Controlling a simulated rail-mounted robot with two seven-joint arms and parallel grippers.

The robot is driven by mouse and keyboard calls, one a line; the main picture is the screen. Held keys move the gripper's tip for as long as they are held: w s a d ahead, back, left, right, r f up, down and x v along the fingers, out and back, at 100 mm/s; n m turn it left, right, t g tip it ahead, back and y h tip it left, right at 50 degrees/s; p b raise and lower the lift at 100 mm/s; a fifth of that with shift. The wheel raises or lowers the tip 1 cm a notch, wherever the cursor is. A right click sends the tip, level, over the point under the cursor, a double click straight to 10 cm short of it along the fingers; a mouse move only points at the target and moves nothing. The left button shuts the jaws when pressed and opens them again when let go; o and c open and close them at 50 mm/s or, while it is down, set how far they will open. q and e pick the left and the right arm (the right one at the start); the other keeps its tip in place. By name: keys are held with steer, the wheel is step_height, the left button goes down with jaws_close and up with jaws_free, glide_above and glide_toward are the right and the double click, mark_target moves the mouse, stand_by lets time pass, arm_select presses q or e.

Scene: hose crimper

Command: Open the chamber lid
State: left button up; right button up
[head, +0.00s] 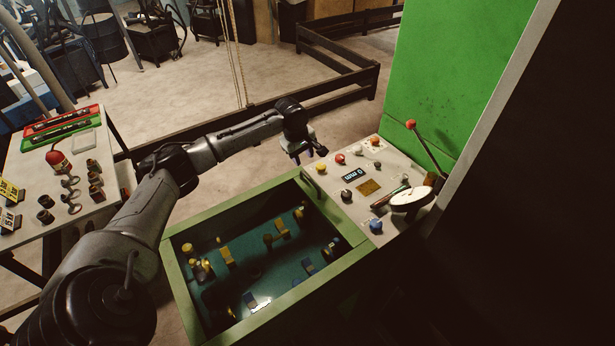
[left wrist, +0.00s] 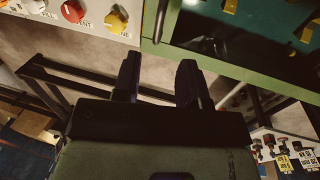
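The chamber is a green-framed box (head: 345,262) with a dark teal inside, where several yellow, blue and dark parts show. A pale glint lies on its surface; I cannot tell a clear lid from the open inside. My left gripper (head: 304,158) is just beyond the box's far right corner, by the control panel. In the left wrist view, the two dark fingers of my left gripper (left wrist: 158,62) are apart with nothing between them. A small dark bar (left wrist: 158,22) on the green frame (left wrist: 215,62) lies beyond the fingertips, apart from them. My right gripper is not in view.
A control panel (head: 333,190) with coloured knobs, a display and a red-tipped lever (head: 428,148) adjoins the box. A green column (head: 440,75) stands behind it. A parts table (head: 90,145) is at the left. A dark rail (head: 335,95) crosses behind my gripper.

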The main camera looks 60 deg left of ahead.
mark_target(308, 177)
arm_select(q)
steer(key=f, duration=0.3)
steer(key=w+f, duration=0.1)
steer(key=f, duration=0.2)
steer(key=w+f, duration=0.1)
steer(key=f, duration=0.3)
steer(key=shift+b, duration=0.4)
jaws_close()
